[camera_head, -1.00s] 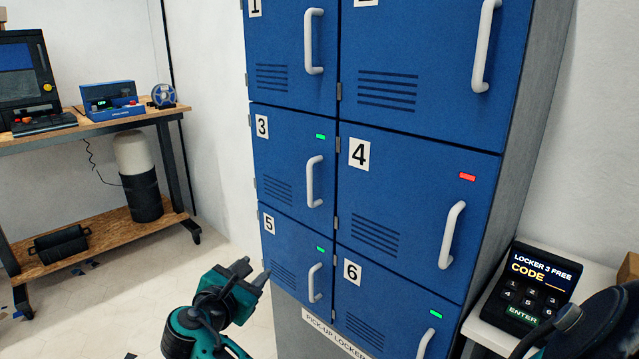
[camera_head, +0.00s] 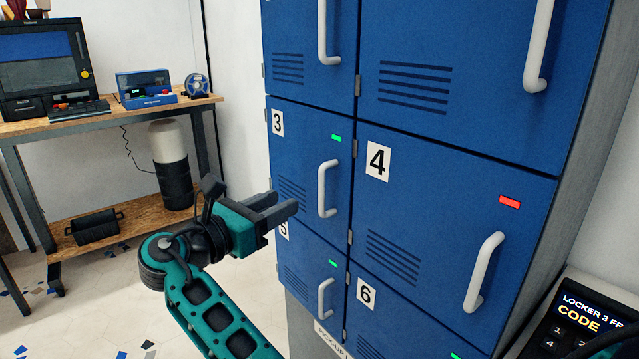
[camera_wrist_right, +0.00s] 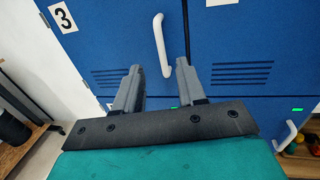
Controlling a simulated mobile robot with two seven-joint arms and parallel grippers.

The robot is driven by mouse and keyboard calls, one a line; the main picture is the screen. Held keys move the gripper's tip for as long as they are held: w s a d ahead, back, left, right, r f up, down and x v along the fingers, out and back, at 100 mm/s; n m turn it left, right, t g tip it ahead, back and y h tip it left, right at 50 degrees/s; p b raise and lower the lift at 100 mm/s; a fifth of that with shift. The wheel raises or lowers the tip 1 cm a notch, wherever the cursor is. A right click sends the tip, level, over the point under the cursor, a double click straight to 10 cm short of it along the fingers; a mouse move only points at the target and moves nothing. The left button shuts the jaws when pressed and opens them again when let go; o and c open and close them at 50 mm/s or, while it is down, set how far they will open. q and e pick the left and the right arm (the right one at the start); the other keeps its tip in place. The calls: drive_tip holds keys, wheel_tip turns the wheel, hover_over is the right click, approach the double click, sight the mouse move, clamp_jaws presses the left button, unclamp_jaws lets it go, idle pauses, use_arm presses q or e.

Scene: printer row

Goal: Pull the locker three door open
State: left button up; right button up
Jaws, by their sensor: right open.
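The locker three door (camera_head: 300,155) is blue with a 3 label, a green light and slats, and it looks shut. Its white vertical handle (camera_head: 322,190) is on the door's right side. My right gripper (camera_head: 284,203) is open and empty, just left of this handle and pointing toward it, in front of the door's lower part. In the right wrist view the handle (camera_wrist_right: 161,45) appears ahead, between the two spread fingers, with its lower end nearest them; a gap seems to remain. The gripper hides part of the slats and the 5 label. My left gripper is not in view.
Locker four (camera_head: 440,210) to the right has a red light and its own handle. Locker five (camera_head: 310,275) is below. A keypad (camera_head: 585,320) reading "LOCKER 3 FR… CODE" stands at the lower right. A workbench (camera_head: 100,122) is at the left, with open floor before it.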

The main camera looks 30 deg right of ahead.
sight(320, 183)
drive_tip(key=x, duration=1.1)
drive_tip(key=shift+c, duration=0.4)
drive_tip(key=shift+f, duration=0.1)
clamp_jaws()
